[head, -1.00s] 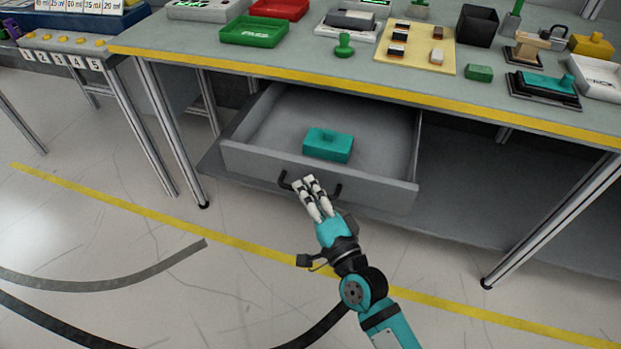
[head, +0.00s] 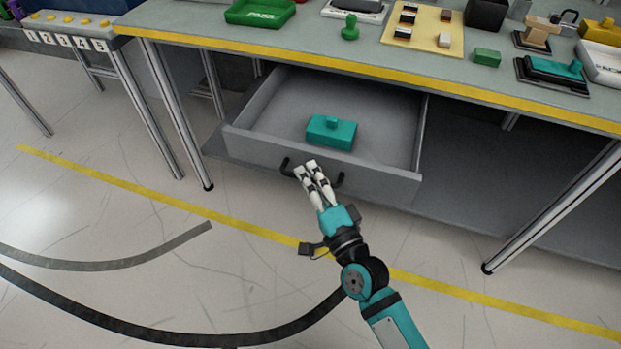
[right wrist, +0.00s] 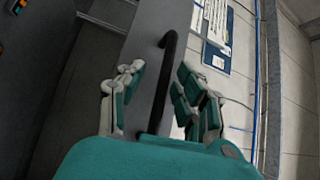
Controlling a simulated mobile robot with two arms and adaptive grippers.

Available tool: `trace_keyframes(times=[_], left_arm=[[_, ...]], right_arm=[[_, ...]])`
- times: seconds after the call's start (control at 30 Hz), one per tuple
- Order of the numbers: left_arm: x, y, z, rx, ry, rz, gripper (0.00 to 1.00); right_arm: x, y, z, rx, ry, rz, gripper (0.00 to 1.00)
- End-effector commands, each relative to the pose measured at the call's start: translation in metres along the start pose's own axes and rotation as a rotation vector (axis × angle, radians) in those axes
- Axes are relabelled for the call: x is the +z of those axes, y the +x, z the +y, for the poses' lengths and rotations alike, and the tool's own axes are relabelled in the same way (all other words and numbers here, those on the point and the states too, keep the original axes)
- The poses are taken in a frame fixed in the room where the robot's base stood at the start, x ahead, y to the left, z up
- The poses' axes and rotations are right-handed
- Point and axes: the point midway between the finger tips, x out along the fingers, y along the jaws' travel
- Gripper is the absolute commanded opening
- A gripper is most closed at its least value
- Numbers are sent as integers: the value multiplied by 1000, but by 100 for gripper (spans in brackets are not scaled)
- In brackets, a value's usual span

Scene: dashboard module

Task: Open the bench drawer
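The grey bench drawer (head: 260,150) stands pulled out under the bench top, with its inside visible from above. A teal block with a small knob (head: 330,132) lies in it. The black bar handle (head: 286,168) is on the drawer front; it also shows in the right wrist view (right wrist: 158,95). My right gripper (head: 312,168) is at the handle. In the right wrist view its fingers (right wrist: 160,85) are spread on either side of the handle bar, with gaps showing, so it looks open around it. My left gripper is not in view.
The bench top (head: 225,35) has a yellow front edge and carries a green tray (head: 258,14), a green stamp (head: 350,28) and a cream board (head: 423,28). Metal bench legs (head: 560,195) stand on both sides.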

Motion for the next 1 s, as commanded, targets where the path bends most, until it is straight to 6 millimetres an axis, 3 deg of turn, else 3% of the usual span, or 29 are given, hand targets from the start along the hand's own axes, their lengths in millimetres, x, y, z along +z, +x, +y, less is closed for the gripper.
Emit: trace_keyframes(times=[0.17,0.27,0.7,1.0], left_arm=[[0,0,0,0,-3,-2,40],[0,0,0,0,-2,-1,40],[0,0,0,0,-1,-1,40],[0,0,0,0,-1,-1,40]], right_arm=[[0,-5,-1,-2,1,0,34],[0,-18,0,0,1,-1,34],[0,-105,1,3,-1,-2,34],[0,-120,0,-1,0,0,34]])
